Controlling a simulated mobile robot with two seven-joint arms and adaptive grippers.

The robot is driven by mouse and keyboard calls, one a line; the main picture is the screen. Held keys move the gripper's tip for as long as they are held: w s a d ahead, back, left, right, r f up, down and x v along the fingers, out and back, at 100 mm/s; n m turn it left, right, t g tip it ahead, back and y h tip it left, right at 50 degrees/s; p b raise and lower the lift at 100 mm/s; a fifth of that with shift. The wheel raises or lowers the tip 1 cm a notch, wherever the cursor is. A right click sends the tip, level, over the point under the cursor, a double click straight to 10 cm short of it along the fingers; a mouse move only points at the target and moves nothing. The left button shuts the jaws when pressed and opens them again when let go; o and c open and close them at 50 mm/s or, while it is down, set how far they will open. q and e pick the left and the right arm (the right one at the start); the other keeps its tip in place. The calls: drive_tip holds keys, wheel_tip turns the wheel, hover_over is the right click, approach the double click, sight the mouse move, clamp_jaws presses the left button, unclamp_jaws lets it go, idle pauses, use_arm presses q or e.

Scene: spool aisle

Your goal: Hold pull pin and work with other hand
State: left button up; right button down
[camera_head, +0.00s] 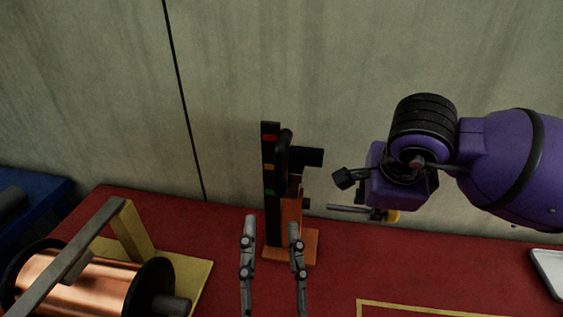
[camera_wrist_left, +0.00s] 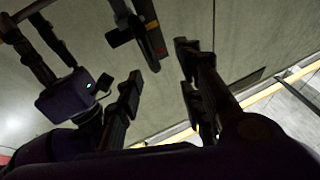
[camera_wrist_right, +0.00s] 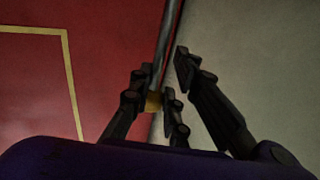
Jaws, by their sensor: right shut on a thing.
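A black upright stand (camera_head: 271,185) with red, yellow and green marks rises from an orange base (camera_head: 300,250) on the red tabletop. A black handle-like part juts from its upper right side. The stand also shows in the left wrist view (camera_wrist_left: 150,38). My left gripper (camera_head: 272,228) is open and empty, in front of the stand. My right gripper (camera_wrist_right: 163,80) is shut on the pull pin, a grey metal rod (camera_head: 347,209) with a yellow part (camera_wrist_right: 153,102). The rod lies roughly level, right of the stand; its tip appears apart from the stand. The exact finger contact is partly hidden.
A copper spool (camera_head: 75,290) on a yellow cradle (camera_head: 190,277) stands at the front left. A yellow outline (camera_head: 420,308) marks the tabletop at front right. A pale tray (camera_head: 549,268) lies at the right edge. A grey-green wall (camera_head: 300,70) stands close behind.

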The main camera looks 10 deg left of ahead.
sight(282, 171)
use_arm(q)
drive_tip(key=shift+h, duration=0.6)
drive_tip(key=x, duration=0.4)
drive_tip(key=d+x, duration=0.1)
drive_tip(key=x, duration=0.3)
drive_tip(key=r+x, duration=0.1)
drive_tip(key=x, duration=0.3)
drive_tip(key=shift+d, duration=0.2)
clamp_jaws()
drive_tip(key=shift+r, duration=0.15)
